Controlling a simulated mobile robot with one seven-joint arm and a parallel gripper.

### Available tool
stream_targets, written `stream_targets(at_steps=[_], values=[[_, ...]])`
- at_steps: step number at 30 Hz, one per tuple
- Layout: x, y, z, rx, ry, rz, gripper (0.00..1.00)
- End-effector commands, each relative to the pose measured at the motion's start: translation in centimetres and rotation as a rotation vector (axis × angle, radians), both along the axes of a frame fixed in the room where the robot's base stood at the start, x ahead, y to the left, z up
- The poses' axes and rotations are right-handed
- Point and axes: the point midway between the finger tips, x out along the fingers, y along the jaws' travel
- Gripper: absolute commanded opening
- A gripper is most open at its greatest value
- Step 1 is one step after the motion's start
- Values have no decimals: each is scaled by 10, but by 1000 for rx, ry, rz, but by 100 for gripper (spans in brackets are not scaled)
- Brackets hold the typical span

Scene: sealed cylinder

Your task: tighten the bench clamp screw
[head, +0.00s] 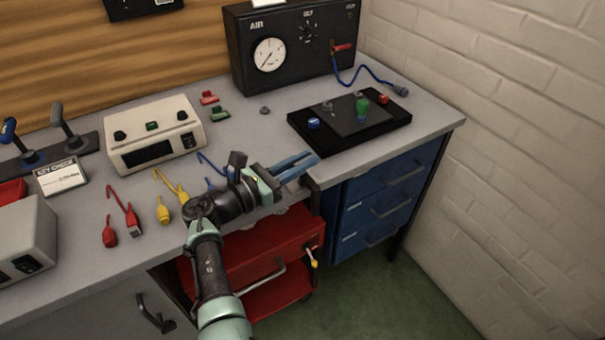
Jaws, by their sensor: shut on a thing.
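My gripper (301,164) reaches over the front edge of the bench, its two blue fingers pointing right and lying close together. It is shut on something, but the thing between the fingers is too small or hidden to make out. A dark bracket-like part (314,192) sits at the bench's front edge just below the fingertips. It may be the bench clamp, but I cannot tell for sure. I cannot make out the clamp screw. My wrist hides part of the bench edge.
The black fixture board (398,133) lies right of my gripper, with the AIR gauge panel (290,75) behind. A beige instrument box (180,139) and red and yellow leads (163,212) lie left. Red drawers (265,250) and blue drawers (385,188) stand below. A brick wall bounds the right.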

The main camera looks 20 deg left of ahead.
Motion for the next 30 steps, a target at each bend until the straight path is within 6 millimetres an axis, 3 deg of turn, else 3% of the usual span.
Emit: stream_targets(at_steps=[12, 28, 29, 30], values=[[2, 1, 4, -1, -12, -144, 0], [2, 0, 8, 0, -15, -163, 0], [2, 0, 8, 0, -15, -163, 23], [2, 0, 8, 0, -14, -163, 30]])
